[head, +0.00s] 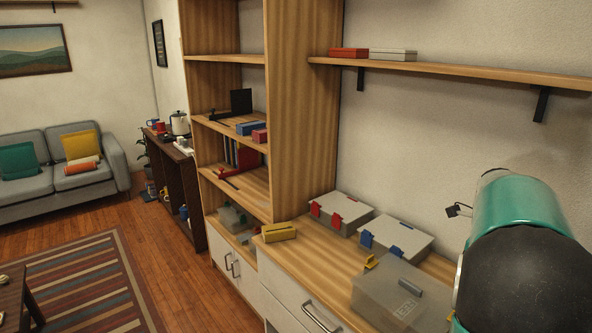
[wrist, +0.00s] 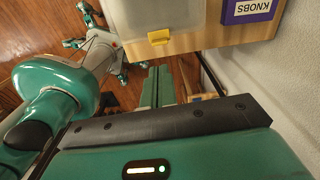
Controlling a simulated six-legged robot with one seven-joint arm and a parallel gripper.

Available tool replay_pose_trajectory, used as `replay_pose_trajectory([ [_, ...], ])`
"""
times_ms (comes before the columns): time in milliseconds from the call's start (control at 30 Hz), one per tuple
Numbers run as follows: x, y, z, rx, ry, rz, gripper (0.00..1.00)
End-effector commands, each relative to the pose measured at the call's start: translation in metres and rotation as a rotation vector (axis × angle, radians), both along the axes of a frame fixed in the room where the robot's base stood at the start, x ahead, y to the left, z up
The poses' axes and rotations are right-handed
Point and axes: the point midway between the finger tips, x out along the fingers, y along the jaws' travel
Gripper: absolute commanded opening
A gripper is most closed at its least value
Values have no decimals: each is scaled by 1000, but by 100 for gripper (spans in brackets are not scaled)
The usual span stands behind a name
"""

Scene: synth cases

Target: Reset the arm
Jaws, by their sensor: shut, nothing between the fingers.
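My gripper (wrist: 159,68) shows in the wrist view as two green fingers side by side, shut and empty, beyond the dark bar of the gripper body. Its tips point toward a wooden surface edge, below a pale case (wrist: 160,15) with a yellow latch (wrist: 158,37). I cannot tell how far apart they are. In the head view my arm's green and black link fills the lower right and covers part of the counter and wall. The gripper itself does not show there.
The counter (head: 295,265) holds a red-latched case (head: 340,208), a blue-latched case (head: 402,236), a clear case (head: 385,300) and a yellow box (head: 279,231). A wall shelf (head: 450,72) runs above. Open floor lies left.

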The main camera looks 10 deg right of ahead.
Motion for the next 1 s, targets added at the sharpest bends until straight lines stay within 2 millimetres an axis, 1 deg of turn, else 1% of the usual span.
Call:
replay_pose_trajectory([
  [67,-1,15,6,7,-24,89,0],
  [167,-5,45,15,12,-70,288,0],
  [200,-8,60,19,11,-91,389,0],
  [267,-13,84,25,3,-125,546,0],
  [300,-16,99,28,-6,-146,651,0],
  [367,-23,122,33,-23,-176,810,0],
  [400,-28,137,36,-38,-193,916,0],
  [533,-48,185,41,-107,-241,1261,0],
  [600,-60,209,43,-155,-259,1446,0],
  [667,-72,229,43,-202,-269,1604,0],
  [800,-102,270,38,-337,-268,1967,0],
  [900,-122,292,31,-440,-245,2201,0],
  [1000,-137,307,24,-528,-211,2374,0],
])
